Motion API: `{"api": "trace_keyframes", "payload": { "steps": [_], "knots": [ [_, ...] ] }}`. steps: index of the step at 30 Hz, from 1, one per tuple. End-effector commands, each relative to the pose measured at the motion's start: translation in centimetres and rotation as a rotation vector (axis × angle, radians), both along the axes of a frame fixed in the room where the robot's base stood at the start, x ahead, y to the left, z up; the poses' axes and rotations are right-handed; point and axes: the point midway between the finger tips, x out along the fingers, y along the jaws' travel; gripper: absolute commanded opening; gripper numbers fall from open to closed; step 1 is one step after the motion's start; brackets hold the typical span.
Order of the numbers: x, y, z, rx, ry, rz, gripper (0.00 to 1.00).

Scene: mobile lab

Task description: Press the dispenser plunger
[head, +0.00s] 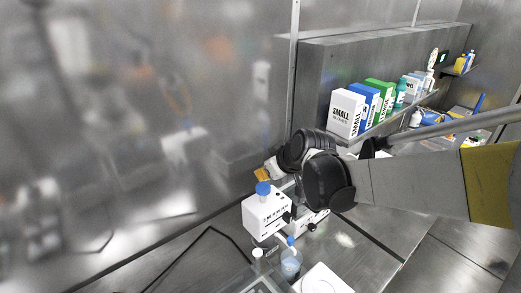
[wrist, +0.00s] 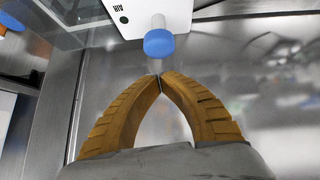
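The dispenser (head: 266,215) looks like a white box on the metal bench, with a round blue plunger knob (head: 263,188) on top. In the wrist view the blue knob (wrist: 159,44) sits on a short white stem by the white box (wrist: 150,14). My gripper (wrist: 160,78) has orange ribbed fingers whose tips meet, with nothing between them. The tips lie just below the knob in the wrist picture, with a small gap. In the head view the orange fingertips (head: 262,175) show just above the knob; contact is not visible.
A clear vessel (head: 291,264) with a blue top part stands in front of the box, near a white plate-like device (head: 321,280). A black cable (head: 190,245) lies on the bench at left. Glove boxes (head: 346,113) and bottles line a shelf behind my arm.

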Motion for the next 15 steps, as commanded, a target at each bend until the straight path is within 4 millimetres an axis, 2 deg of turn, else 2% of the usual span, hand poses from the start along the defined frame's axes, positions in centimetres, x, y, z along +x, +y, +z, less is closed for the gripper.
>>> {"api": "trace_keyframes", "payload": {
  "steps": [1, 6, 15],
  "knots": [
    [0.0, -0.1, -0.9, 0.0, 0.0, -0.001, 0.0],
    [0.1, -0.3, -2.4, 0.001, 0.0, -0.001, 0.0],
    [0.1, -0.3, -2.7, 0.001, 0.0, -0.001, 0.0]
  ]
}}
